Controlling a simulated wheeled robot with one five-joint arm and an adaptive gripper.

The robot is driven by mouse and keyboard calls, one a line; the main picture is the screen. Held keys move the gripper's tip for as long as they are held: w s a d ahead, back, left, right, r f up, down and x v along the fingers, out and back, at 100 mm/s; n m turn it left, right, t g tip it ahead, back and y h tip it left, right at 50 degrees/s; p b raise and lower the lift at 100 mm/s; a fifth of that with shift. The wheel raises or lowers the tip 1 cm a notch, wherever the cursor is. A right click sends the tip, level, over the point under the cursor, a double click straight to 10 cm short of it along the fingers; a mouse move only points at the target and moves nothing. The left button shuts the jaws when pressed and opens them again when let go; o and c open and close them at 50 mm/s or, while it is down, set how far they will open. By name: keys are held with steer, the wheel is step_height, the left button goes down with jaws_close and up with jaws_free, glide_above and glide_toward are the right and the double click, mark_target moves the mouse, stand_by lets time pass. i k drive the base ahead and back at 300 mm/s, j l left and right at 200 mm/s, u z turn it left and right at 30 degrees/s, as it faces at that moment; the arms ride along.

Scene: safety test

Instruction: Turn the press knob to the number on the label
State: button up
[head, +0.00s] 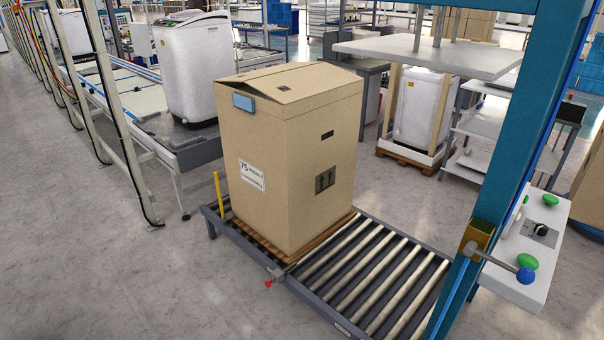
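A tall cardboard box (295,165) stands on a wooden pallet on the roller conveyor, its top flap slightly raised. A white label (252,175) on its front left face reads "75", with smaller words I cannot read for sure. A white control panel (519,260) is at the right, beside the blue press column. A small dark knob (541,230) sits on the panel between two green buttons (550,199) (527,261). The knob's setting and any numbers around it are too small to read. My gripper is not in view.
The blue column (497,185) carries a brass block and a lever with a blue ball (525,275) in front of the panel. A flat press plate (430,52) hangs behind the box. The roller conveyor (375,275) is bare right of the box. Grey floor at left front is clear.

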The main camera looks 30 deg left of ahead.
mark_target(541, 229)
steer(key=j+u, duration=0.35)
steer(key=j, duration=0.35)
steer(key=j+u, duration=0.35)
steer(key=j, duration=0.35)
steer(key=i+j+u, duration=0.1)
steer(key=j+u, duration=0.25)
steer(key=j, duration=0.35)
steer(key=z, duration=1.8)
steer(key=i+j+z, duration=0.1)
steer(key=i, duration=0.25)
steer(key=i+j+z, duration=0.1)
steer(key=i+j, duration=0.25)
steer(key=i+l+u, duration=0.15)
steer(key=l+u, duration=0.75)
steer(key=l, duration=0.15)
steer(key=l+u, duration=0.45)
steer(key=k+l+u, duration=0.15)
steer(key=l+u, duration=0.3)
steer(key=l, duration=0.15)
steer(key=k+l+u, duration=0.2)
steer(key=l+u, duration=0.25)
steer(key=l, duration=0.1)
